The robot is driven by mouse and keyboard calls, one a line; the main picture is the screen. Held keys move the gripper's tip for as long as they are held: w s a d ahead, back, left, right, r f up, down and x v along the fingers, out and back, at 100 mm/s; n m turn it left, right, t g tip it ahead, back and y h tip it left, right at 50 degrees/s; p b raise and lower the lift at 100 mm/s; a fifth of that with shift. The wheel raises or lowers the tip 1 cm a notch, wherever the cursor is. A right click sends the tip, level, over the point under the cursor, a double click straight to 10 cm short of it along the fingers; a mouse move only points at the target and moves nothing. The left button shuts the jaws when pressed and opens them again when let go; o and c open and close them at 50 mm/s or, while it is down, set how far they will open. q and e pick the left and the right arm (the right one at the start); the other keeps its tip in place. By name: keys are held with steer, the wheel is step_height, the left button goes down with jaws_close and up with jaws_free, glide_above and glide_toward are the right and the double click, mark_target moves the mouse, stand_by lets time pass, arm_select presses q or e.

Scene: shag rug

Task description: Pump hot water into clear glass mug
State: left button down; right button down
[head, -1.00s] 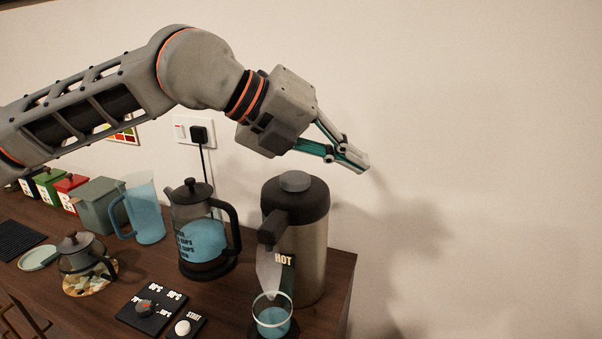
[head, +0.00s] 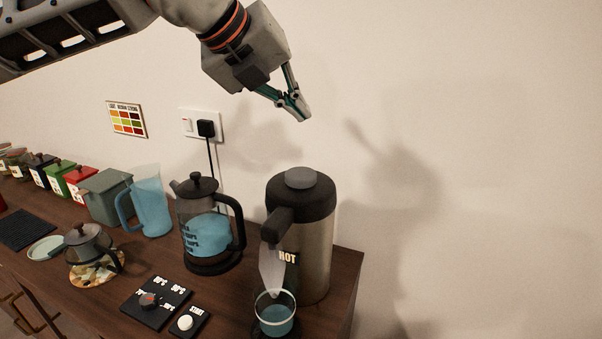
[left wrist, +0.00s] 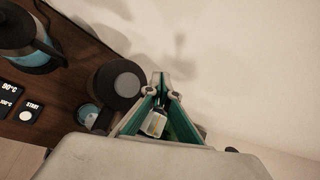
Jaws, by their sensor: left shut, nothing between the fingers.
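The pump flask (head: 316,240), steel with a black top and a "HOT" label, stands near the right end of the counter. Its grey round pump button (head: 300,178) is on top. The clear glass mug (head: 274,312) stands under its spout with bluish liquid inside. My left gripper (head: 301,114) is shut and empty, above the flask and apart from it. In the left wrist view, the flask top (left wrist: 118,84) is left of the shut fingertips (left wrist: 160,76), and part of the mug (left wrist: 88,115) shows below it. My right gripper is not in view.
A kettle (head: 208,232) with blue liquid stands left of the flask, and a blue pitcher (head: 150,205) behind it. A temperature dial panel (head: 156,302) and START button (head: 186,322) lie in front. The counter (head: 348,272) ends just right of the flask.

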arm_select(q)
steer(key=b, duration=0.3)
glide_above(298, 174)
step_height(298, 174, down, 8)
steer(key=shift+r, duration=0.2)
steer(key=shift+f+b, duration=0.3)
steer(key=shift+b, duration=0.15)
steer(key=shift+f, duration=0.2)
stand_by(0.3)
steer(key=shift+f+b, duration=0.1)
steer(key=shift+b, duration=0.2)
steer(key=shift+f, duration=0.1)
